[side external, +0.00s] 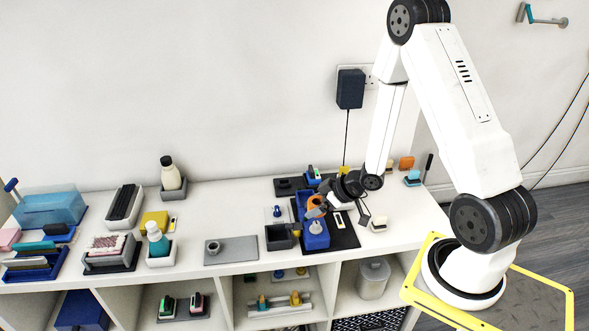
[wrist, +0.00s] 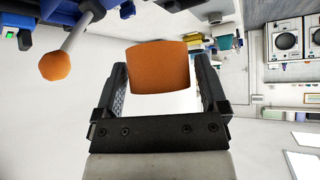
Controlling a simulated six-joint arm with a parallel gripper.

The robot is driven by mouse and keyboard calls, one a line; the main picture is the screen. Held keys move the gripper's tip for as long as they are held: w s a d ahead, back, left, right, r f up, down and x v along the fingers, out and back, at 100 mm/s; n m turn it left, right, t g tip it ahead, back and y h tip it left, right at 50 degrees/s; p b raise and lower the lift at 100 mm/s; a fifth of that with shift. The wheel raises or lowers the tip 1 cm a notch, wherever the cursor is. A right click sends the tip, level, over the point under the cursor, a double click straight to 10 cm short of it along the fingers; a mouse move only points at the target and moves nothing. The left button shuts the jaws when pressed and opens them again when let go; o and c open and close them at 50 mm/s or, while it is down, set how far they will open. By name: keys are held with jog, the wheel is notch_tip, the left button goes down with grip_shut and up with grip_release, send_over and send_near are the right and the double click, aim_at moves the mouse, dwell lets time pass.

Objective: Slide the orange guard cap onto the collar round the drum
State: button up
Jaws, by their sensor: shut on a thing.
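My gripper (wrist: 160,72) is shut on the orange guard cap (wrist: 158,66), with a finger at each side of it in the wrist view. In the side external view my gripper (side external: 321,206) is low over the blue fixture (side external: 316,237) on the dark mat (side external: 345,238). The cap also shows there as a small orange patch (side external: 314,202) at the fingers. The drum and its collar are too small or hidden by the gripper to tell apart. Whether the cap touches the fixture cannot be told.
A dark open bin (side external: 279,237) stands left of the fixture. In the wrist view a grey rod with an orange ball (wrist: 55,65) juts from blue parts at upper left. A grey plate (side external: 231,250) lies further left, with bare worktop around it.

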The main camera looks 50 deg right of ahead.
aim_at(317, 222)
jog(key=shift+f, duration=1.5)
jog(key=shift+n+y, duration=0.3)
dwell(0.5)
jog(key=shift+f, duration=2.05)
dwell(0.6)
jog(key=o, duration=1.3)
jog(key=shift+s+d+r, duration=0.1)
jog(key=shift+r, duration=0.05)
jog(key=shift+v, duration=3.75)
